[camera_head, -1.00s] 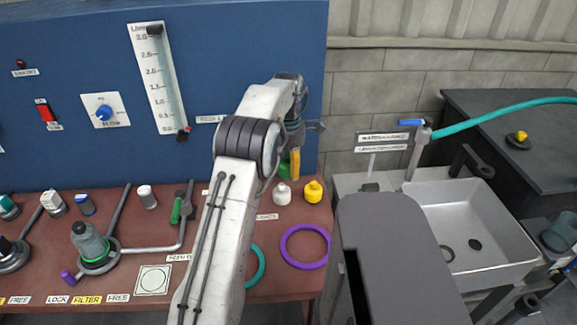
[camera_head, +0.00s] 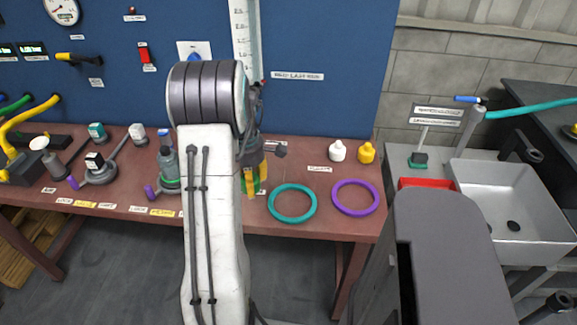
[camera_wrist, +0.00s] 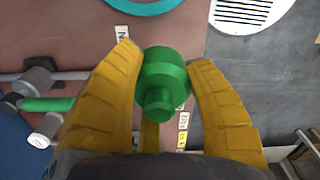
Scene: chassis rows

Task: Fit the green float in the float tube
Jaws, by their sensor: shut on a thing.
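My gripper (camera_head: 252,182) has yellow fingers and hangs over the front part of the brown bench, beside the teal ring. In the wrist view my gripper (camera_wrist: 165,90) is shut on the green float (camera_wrist: 165,75), a short cylinder with a narrower stub facing the camera. One finger lies on each side of it. The float tube (camera_head: 247,40) is the clear upright tube with a scale on the blue panel. Its top is out of frame and its lower end is partly hidden by my arm. The float is apart from the tube.
A teal ring (camera_head: 292,203) and a purple ring (camera_head: 355,197) lie on the bench. A white bottle (camera_head: 337,151) and a yellow bottle (camera_head: 366,153) stand behind them. Valves and fittings crowd the bench to the left. A sink (camera_head: 510,205) stands at the right.

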